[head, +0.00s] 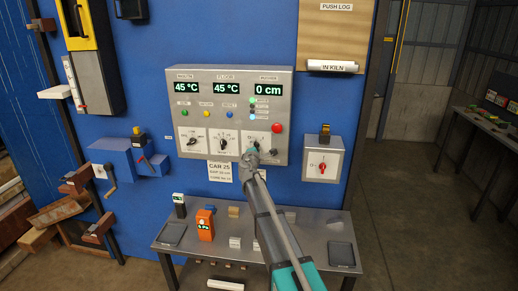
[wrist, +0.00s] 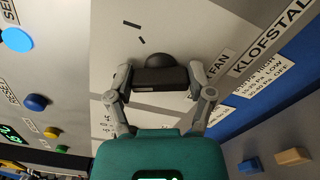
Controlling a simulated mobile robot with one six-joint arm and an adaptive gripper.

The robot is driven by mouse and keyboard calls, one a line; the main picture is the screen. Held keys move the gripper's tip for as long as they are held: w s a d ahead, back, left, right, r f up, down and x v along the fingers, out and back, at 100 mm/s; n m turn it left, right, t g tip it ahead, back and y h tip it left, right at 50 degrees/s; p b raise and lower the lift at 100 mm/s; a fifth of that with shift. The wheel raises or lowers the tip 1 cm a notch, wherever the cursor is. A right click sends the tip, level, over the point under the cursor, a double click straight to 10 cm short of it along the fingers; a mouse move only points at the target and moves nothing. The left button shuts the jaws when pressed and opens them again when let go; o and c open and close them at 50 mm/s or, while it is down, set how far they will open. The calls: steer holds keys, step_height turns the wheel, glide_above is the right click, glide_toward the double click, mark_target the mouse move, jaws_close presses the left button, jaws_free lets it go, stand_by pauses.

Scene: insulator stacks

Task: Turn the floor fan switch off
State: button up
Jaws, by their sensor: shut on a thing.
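The grey control panel (head: 281,110) is on the blue wall, with several dark rotary switches along its lower part. A rounded dark part of the knob shows beyond the fingers. A label ending in FAN (wrist: 217,65) is just right of the knob. The switch's setting cannot be read clearly.
A box with a red switch (head: 323,160) hangs further right. Below stands a grey bench (head: 190,257) with an orange meter (head: 205,225), a tray (head: 341,255) and small blocks.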

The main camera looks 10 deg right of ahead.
steer(key=shift+s+a+f+n, duration=0.1)
steer(key=shift+s+n, duration=0.05)
steer(key=shift+n, duration=0.65)
steer(key=shift+s+n, duration=0.1)
steer(key=shift+n, duration=0.7)
steer(key=o, duration=1.1)
steer(key=shift+w, duration=0.1)
steer(key=v, duration=1.2)
